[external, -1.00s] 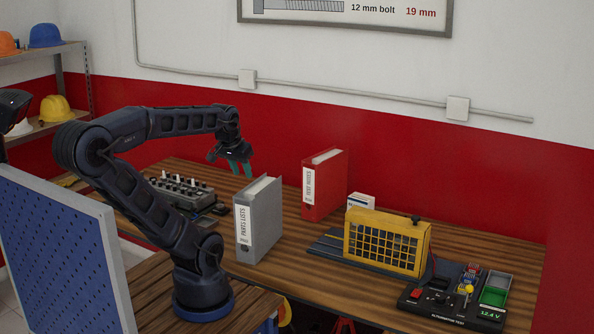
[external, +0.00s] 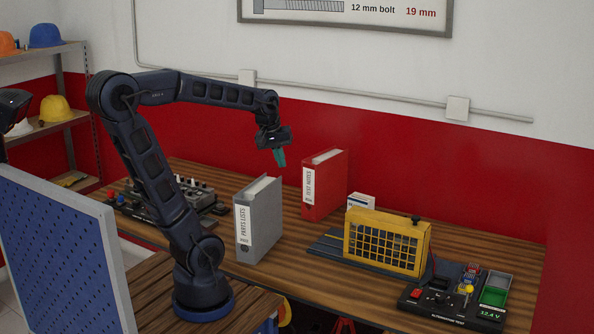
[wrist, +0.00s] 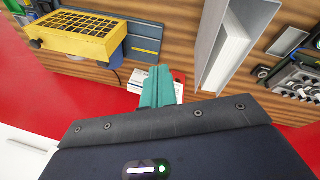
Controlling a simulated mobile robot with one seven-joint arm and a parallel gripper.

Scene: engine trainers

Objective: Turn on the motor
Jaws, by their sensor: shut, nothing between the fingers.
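My gripper (external: 279,157) has teal fingers closed together and empty, held in the air above the bench behind the grey binder; they also show in the wrist view (wrist: 157,86). A yellow mesh guard (external: 388,241) stands on a dark base at the right, and also shows in the wrist view (wrist: 75,34). What is inside it is hard to make out. A black alternator test panel (external: 440,309) sits in front of it, with a red switch (external: 416,294), a yellow knob (external: 467,289) and a display (external: 490,314) reading 12.4 V. My gripper is well apart from these.
A grey binder (external: 259,219) and a red binder (external: 324,184) stand upright on the bench between my arm and the guard. A small white box (external: 362,201) is behind the guard. Another control unit (external: 194,196) lies at the left, partly hidden by my arm.

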